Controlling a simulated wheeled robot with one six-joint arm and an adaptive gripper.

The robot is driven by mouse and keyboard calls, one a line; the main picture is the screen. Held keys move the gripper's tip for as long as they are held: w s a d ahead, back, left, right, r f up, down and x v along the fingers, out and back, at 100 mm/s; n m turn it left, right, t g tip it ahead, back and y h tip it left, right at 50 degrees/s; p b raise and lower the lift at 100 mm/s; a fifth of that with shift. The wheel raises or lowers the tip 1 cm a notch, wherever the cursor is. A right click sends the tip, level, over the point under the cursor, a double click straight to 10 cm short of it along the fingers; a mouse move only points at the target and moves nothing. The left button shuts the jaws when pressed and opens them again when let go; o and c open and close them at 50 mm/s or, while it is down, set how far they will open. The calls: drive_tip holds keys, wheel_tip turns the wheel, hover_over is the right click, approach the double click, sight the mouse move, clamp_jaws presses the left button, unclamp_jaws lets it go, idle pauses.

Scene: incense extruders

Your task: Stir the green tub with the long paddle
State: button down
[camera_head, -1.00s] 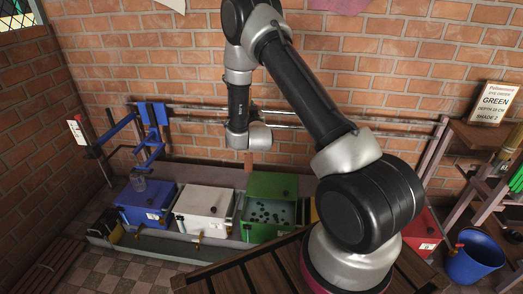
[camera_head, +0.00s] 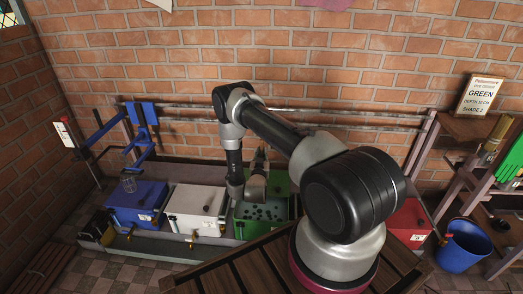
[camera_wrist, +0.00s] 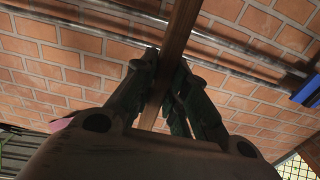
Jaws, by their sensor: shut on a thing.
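The green tub (camera_head: 281,187) stands open in the row of tubs, with dark bits scattered in its grey-green liquid (camera_head: 266,213). My gripper (camera_head: 260,157) is over the tub's back left part, partly behind my wrist. In the wrist view my gripper (camera_wrist: 168,92) is shut around a brown wooden shaft, the long paddle (camera_wrist: 179,38). The shaft runs up out of the picture. The paddle's lower end is hidden, so I cannot tell whether it touches the liquid.
A white lidded tub (camera_head: 195,205) and a blue tub (camera_head: 137,203) stand to the left. A red tub (camera_head: 410,222) is to the right behind my arm. Pipes (camera_head: 330,119) run along the brick wall. A sign (camera_head: 480,96) reads GREEN, depth, SHADE 2. A blue bucket (camera_head: 466,246) stands at right.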

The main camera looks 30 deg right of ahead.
wheel_tip(320, 180, down, 14)
idle(0.7)
drive_tip(key=s+d, duration=0.4)
drive_tip(key=d, duration=0.2)
drive_tip(key=w+a, duration=0.8)
drive_tip(key=a, duration=0.3)
drive_tip(key=shift+a, duration=0.4)
drive_tip(key=s+d, duration=0.8)
drive_tip(key=d, duration=0.3)
drive_tip(key=shift+d, duration=0.3)
